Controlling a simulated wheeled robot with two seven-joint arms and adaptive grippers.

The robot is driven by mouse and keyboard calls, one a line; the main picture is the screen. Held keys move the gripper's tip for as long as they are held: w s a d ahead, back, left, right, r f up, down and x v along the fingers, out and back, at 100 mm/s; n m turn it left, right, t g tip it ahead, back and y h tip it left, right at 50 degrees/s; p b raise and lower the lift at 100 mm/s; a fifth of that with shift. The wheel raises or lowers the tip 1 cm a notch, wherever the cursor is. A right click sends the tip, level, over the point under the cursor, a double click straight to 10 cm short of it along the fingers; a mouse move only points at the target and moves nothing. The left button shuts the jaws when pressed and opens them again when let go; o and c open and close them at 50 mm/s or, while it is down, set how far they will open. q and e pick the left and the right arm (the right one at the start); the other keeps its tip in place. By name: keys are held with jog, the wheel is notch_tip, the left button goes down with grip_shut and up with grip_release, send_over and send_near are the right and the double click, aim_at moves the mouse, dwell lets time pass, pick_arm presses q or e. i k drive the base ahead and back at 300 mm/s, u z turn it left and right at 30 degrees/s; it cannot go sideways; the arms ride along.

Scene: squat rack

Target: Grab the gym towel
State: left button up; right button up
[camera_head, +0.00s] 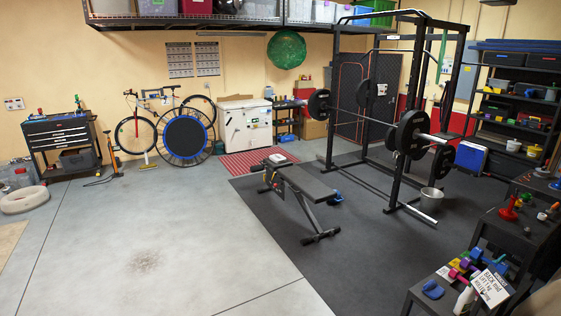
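A small folded whitish cloth-like item (277,158), which looks like the gym towel, lies on the far end of the black weight bench (308,183). It is small in the picture, so I cannot make out its folds. Neither of my grippers shows in the head view.
The bench stands on a dark rubber mat (262,216) in front of the squat rack (398,150) with its loaded barbell (372,118). A metal bucket (431,198) stands by the rack. A dark table (425,297) with small weights is at lower right. The concrete floor (165,220) at left is clear.

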aim_at(278, 157)
jog(key=u, duration=0.2)
jog(key=i, duration=1.55)
jog(key=u, duration=0.5)
jog(key=i, duration=4.05)
jog(key=z, duration=0.4)
jog(key=i, duration=2.1)
jog(key=z, duration=0.45)
jog(key=i, duration=0.75)
jog(key=z, duration=0.2)
